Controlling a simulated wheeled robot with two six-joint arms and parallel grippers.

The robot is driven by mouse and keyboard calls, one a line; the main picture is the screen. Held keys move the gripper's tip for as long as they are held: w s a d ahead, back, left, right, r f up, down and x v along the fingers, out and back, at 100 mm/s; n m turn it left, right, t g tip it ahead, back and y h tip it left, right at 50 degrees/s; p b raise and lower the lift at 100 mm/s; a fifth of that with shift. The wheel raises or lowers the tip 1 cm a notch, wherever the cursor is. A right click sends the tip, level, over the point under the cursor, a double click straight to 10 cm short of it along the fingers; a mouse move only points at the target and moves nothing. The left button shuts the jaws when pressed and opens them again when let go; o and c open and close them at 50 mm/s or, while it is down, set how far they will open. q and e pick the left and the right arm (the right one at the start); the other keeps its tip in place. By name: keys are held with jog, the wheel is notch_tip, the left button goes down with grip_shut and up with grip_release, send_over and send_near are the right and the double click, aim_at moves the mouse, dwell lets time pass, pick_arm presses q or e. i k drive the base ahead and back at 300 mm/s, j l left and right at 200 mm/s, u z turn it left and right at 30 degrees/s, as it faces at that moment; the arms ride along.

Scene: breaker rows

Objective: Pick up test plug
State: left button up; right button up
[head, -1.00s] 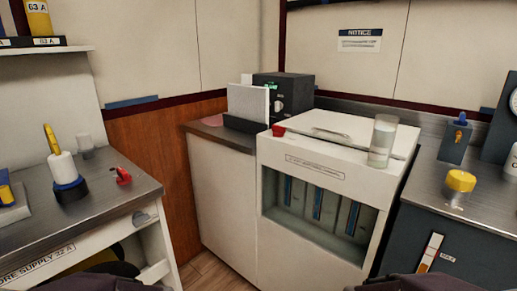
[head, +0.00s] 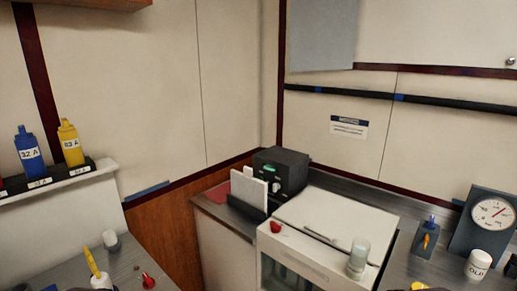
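No object is labelled as the test plug, so I cannot tell which it is. A blue plug-like body marked 32 A (head: 30,154) and a yellow one marked 63 A (head: 70,146) stand upright in a black rack (head: 50,181) on the left shelf. On the left counter, a white piece with a yellow stem (head: 96,268) is cut off by the bottom edge. A blue holder with an orange part (head: 426,241) stands on the right counter. Neither gripper is in view.
A white cabinet (head: 335,222) in the corner carries a clear jar (head: 358,259) and a red knob (head: 275,227). A black box (head: 281,171) stands behind it. A gauge (head: 492,213) and a white jar (head: 478,265) are at right. A black rail (head: 440,101) crosses the back wall.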

aim_at(112, 243)
jog(key=u, duration=1.35)
